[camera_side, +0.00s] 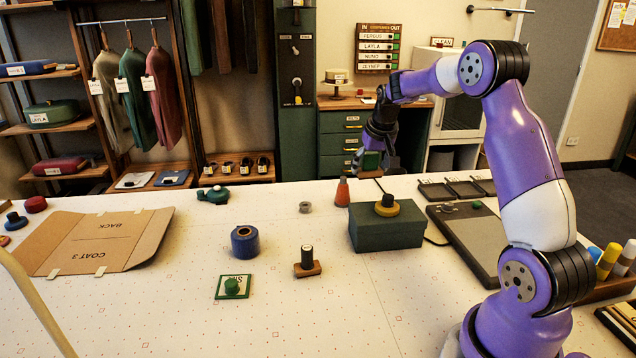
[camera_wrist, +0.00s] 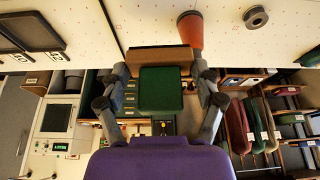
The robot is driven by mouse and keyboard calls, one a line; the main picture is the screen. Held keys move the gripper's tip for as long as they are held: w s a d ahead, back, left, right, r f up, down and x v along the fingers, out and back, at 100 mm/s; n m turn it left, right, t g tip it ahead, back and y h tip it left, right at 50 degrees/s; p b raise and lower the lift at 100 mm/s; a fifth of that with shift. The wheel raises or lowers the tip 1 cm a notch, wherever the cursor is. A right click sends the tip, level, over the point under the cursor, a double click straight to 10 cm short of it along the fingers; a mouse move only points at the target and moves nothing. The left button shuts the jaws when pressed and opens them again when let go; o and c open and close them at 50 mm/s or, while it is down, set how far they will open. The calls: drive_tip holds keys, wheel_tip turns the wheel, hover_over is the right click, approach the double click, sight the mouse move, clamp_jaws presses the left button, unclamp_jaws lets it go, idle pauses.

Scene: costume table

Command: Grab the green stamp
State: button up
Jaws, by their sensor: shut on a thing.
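My gripper (camera_side: 370,158) is raised above the back part of the white table, behind the green box. It is shut on the green stamp (camera_side: 371,161), a small green block with brown wood at it. In the wrist view the green stamp (camera_wrist: 162,90) sits between the two fingers of my gripper (camera_wrist: 160,74), with a brown wooden part beyond it. The stamp looks clear of the table.
An orange cone-shaped thing (camera_side: 342,192) stands near below my gripper. A green box (camera_side: 387,233) bears a yellow-and-black knob. A blue roll (camera_side: 245,242), a black-handled wooden stamp (camera_side: 307,264) and a green-knobbed card (camera_side: 233,287) stand farther forward. The front middle is mostly clear.

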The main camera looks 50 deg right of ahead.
drive_tip(key=shift+w+a+r, duration=0.15)
drive_tip(key=shift+a+r, duration=0.15)
drive_tip(key=shift+a, duration=0.15)
drive_tip(key=shift+w+a+r, duration=0.15)
drive_tip(key=shift+a+r, duration=0.1)
drive_tip(key=shift+a, duration=0.2)
